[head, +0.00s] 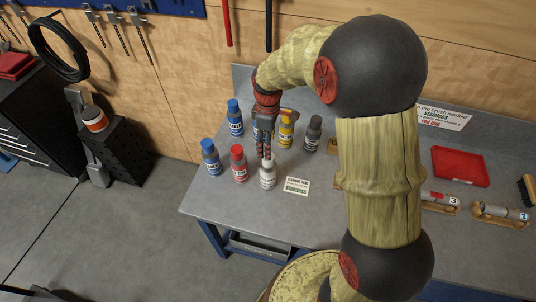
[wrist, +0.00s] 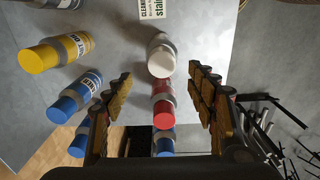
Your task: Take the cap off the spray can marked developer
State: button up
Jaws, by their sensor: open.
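A white-capped spray can (head: 267,176) stands upright near the front of the group on the bench. It also shows in the wrist view (wrist: 161,55), cap toward the camera. I cannot read the word developer on any can. My gripper (head: 267,154) is just above and behind the white-capped can, pointing down. In the wrist view the gripper (wrist: 160,73) is open, and the white cap lies between the lines of its two fingers, just ahead of the tips. No contact shows.
A red can (head: 239,163), blue can (head: 210,157), another blue can (head: 235,118), yellow can (head: 286,130) and dark grey can (head: 313,133) stand close around. A cleaning cans card (head: 297,186) lies right of the white-capped can. A red tray (head: 460,166) lies farther right.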

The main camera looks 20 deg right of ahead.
aim_at(267, 164)
notch_tip(267, 164, down, 8)
jog(key=shift+s+r+p, duration=0.15)
jog(key=shift+p, duration=0.15)
jog(key=c, duration=0.4)
jog(key=c, duration=0.3)
jog(key=shift+c, duration=0.8)
